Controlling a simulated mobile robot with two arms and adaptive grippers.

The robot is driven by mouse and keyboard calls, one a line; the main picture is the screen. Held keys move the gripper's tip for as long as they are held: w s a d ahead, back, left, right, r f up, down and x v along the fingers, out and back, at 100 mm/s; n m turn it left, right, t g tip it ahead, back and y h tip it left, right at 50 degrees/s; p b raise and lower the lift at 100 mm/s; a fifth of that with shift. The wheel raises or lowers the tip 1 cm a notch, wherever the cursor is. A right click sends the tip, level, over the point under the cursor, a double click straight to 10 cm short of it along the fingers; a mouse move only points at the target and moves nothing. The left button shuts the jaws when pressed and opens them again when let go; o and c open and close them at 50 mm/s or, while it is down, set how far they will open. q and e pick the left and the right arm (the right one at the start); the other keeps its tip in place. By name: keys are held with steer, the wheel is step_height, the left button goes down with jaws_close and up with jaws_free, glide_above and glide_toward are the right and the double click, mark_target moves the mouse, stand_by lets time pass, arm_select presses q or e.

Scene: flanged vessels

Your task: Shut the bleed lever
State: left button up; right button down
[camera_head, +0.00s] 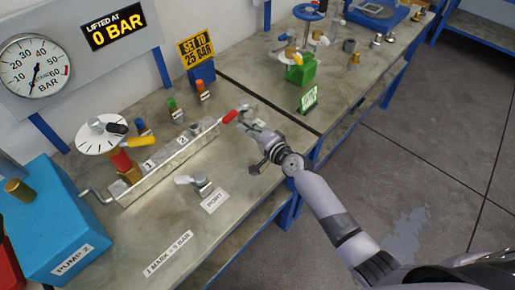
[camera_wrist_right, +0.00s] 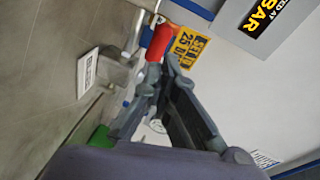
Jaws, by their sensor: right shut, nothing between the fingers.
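A lever with a red grip (camera_head: 230,117), which I take to be the bleed lever, is at the far right end of the metal block (camera_head: 170,165) on the bench. In the right wrist view its red grip (camera_wrist_right: 159,42) is just beyond my fingertips. My right gripper (camera_head: 249,122) is shut and empty, close beside the lever; it also shows in the right wrist view (camera_wrist_right: 160,72). I cannot tell whether the fingers touch the lever. The lever's pivot is partly hidden by the gripper. My left gripper is not in view.
Valves with orange and green caps (camera_head: 173,108) stand behind the block. A white dial (camera_head: 101,134) and a blue pump (camera_head: 50,225) are at left. A grey-handled valve (camera_head: 200,183) is in front. The gauge (camera_head: 35,66) reads near zero; the display (camera_head: 115,25) says 0 BAR.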

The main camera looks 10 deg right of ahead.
steer(key=s+f+n+g+h, duration=0.1)
steer(key=s+n+g, duration=0.25)
steer(key=s, duration=0.75)
steer(key=s+f+n+g, duration=0.2)
steer(key=s+n, duration=0.3)
steer(key=s, duration=0.5)
steer(key=s+d+n+g+h, duration=0.4)
steer(key=s+d+g+h, duration=0.15)
steer(key=s+d, duration=0.75)
steer(key=s+a+f+g+b, duration=0.1)
steer(key=s+f, duration=0.1)
steer(key=f, duration=1.2)
steer(key=s+f+b, duration=0.2)
steer(key=f, duration=1.3)
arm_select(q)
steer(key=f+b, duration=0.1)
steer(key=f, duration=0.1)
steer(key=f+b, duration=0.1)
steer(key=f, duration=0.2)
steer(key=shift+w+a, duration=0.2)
arm_select(e)
steer(key=s+d+f+g+h, duration=0.1)
steer(key=s+d+f, duration=0.1)
steer(key=s+f, duration=1.4)
step_height(320, 180, down, 2)
steer(key=shift+s+d+f, duration=0.25)
steer(key=shift+s+d, duration=0.05)
steer(key=shift+d, duration=0.05)
